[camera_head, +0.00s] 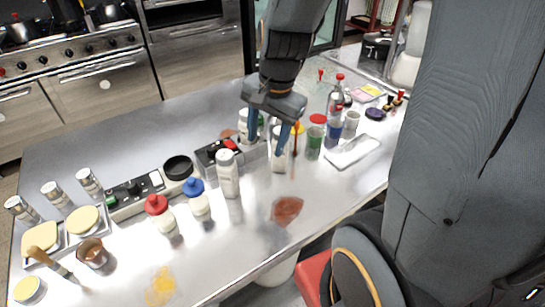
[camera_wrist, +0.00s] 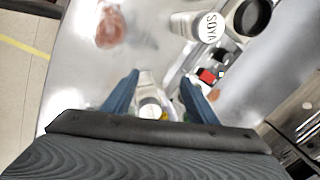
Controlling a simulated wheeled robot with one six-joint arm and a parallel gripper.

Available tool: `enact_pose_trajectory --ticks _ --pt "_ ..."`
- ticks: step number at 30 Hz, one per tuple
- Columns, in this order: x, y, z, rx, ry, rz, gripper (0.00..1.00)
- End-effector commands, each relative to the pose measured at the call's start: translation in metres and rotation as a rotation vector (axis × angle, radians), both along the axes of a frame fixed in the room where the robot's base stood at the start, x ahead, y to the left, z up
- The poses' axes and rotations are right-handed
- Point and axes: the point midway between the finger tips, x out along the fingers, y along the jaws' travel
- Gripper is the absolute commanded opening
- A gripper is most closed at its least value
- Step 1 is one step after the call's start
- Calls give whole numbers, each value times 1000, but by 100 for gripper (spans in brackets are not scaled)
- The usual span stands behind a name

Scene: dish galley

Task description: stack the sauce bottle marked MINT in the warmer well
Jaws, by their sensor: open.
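My gripper (camera_head: 267,146) points down over the counter, its blue fingers apart. In the wrist view my gripper (camera_wrist: 159,77) has a pale bottle (camera_wrist: 149,88) showing between its fingers; I see no grip on it. In the head view a white bottle (camera_head: 279,159) stands by the right fingertip, partly covered by it. Another bottle (camera_head: 243,124) is partly hidden behind the left finger. No MINT marking is readable. A white bottle (camera_head: 227,178) stands to the left, and its top reads SOYA in the wrist view (camera_wrist: 208,27). A grey unit (camera_head: 206,155), apparently the warmer, lies behind it.
Red-capped (camera_head: 158,212) and blue-capped (camera_head: 198,200) squeeze bottles stand at left, near a black-topped round container (camera_head: 178,167). A green jar (camera_head: 315,142), a clear bottle (camera_head: 335,105) and a white tray (camera_head: 352,152) are at right. A red-brown spill (camera_head: 287,210) marks the front counter.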

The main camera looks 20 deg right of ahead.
Motion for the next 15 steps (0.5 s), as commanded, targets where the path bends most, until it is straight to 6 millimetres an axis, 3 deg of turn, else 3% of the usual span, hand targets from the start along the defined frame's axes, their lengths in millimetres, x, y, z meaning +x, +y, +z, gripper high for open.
enact_pose_trajectory --ticks 3,7,10,15 --pt "-23 4 -10 -95 -1 372 53" --pt "-41 5 -18 -167 1 691 53" --pt "-49 5 -21 -199 3 842 53" --pt "-54 5 -23 -217 5 935 53"
